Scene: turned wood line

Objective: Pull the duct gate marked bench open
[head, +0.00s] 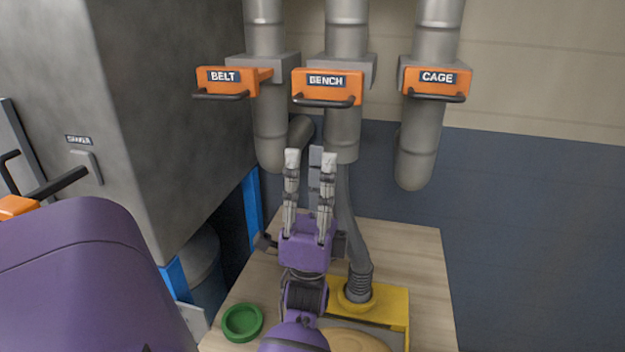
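The orange duct gate marked BENCH (312,88) is the middle one of three, set in a grey housing on a vertical duct. Its dark bar handle (323,103) runs along the lower front edge. The gate front stands out from the housing; I cannot tell how far the gate itself is drawn. My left gripper (311,158) points up below the handle, its two pale fingers apart with nothing held between them. In the picture the fingertips are below the handle and not touching it. My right gripper is not in view.
Similar orange gates marked BELT (220,82) and CAGE (437,81) flank it. A grey cabinet (170,110) stands at left. Below is a wooden bench (415,255) with a yellow fixture (395,305), a flexible hose (350,220) and a green ring (242,323).

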